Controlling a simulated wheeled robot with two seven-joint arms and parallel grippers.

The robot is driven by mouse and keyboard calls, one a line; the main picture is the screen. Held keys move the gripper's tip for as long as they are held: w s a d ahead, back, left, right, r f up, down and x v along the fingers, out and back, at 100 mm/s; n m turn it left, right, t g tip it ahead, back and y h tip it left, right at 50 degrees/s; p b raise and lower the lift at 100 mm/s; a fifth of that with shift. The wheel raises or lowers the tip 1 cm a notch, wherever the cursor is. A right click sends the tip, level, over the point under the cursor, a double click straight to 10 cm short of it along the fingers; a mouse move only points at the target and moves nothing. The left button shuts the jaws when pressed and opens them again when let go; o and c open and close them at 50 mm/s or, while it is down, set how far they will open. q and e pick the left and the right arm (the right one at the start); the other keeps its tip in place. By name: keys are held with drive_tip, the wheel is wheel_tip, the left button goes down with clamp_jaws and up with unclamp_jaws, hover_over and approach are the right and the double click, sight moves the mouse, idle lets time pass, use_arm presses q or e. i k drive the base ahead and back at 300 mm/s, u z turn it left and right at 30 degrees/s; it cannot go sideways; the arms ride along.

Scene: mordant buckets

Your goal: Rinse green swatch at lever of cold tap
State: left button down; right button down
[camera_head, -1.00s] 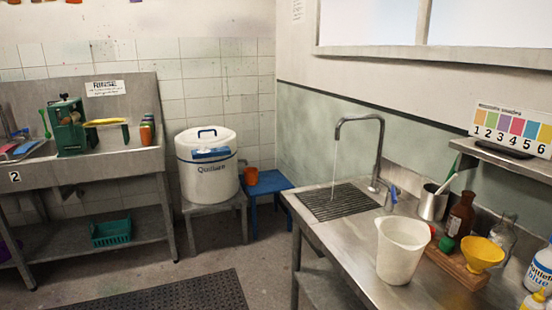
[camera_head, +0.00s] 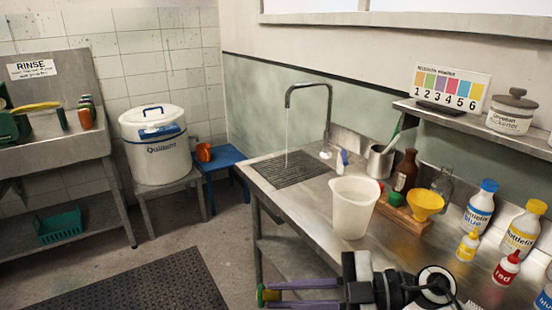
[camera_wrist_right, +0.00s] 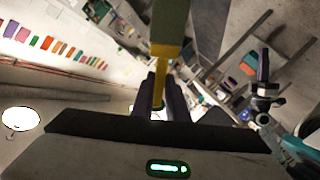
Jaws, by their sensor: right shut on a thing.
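My right gripper (camera_head: 268,294) reaches in from the bottom of the head view, purple fingers pointing left. It is shut on a small green and yellow piece, apparently the green swatch (camera_head: 260,295). In the right wrist view the swatch (camera_wrist_right: 170,22) shows as a dark green block with a yellow strip between the fingers. The tap (camera_head: 328,112) arches over the sink grate, with a thin stream of water falling. The gripper is well in front of the stream. What seems my left gripper (camera_wrist_right: 263,68) shows at right in the wrist view, its opening unclear.
A white jug (camera_head: 352,215) stands on the steel counter between my right gripper and the lever. A yellow funnel (camera_head: 425,202) and several bottles stand to its right. The grate (camera_head: 287,170) looks clear. A shelf (camera_head: 480,125) juts from the right wall.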

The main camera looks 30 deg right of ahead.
sight(343, 151)
drive_tip(key=u, duration=0.5)
drive_tip(key=i, duration=2.75)
drive_tip(key=z, duration=4.45)
